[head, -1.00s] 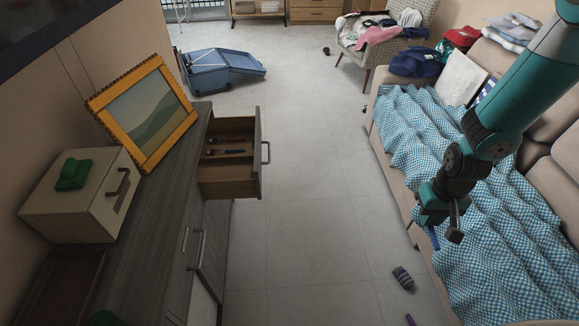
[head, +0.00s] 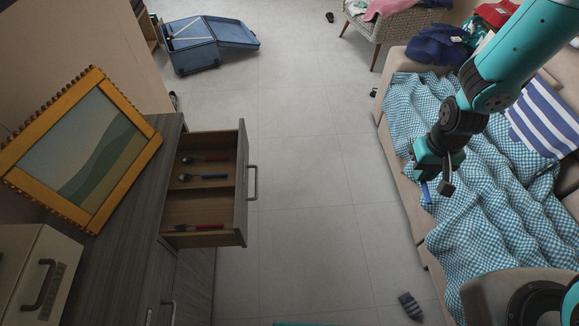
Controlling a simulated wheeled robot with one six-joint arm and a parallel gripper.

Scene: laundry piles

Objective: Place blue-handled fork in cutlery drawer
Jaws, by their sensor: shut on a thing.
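My gripper (head: 436,184) is over the sofa edge on the right, shut on the blue-handled fork (head: 426,193). Only the fork's blue handle shows, hanging below the jaws; its tines are hidden. The cutlery drawer (head: 242,184) is pulled out of the grey cabinet, left of my gripper across the floor. A divider splits it in two. The near compartment holds a red-handled utensil (head: 197,227).
An orange-framed picture (head: 140,157) and a beige box (head: 55,280) stand on the cabinet (head: 125,245). A checked blanket (head: 480,225) covers the sofa. A striped sock (head: 410,306) lies on the floor. An open blue case (head: 195,55) lies further back. The floor between drawer and sofa is clear.

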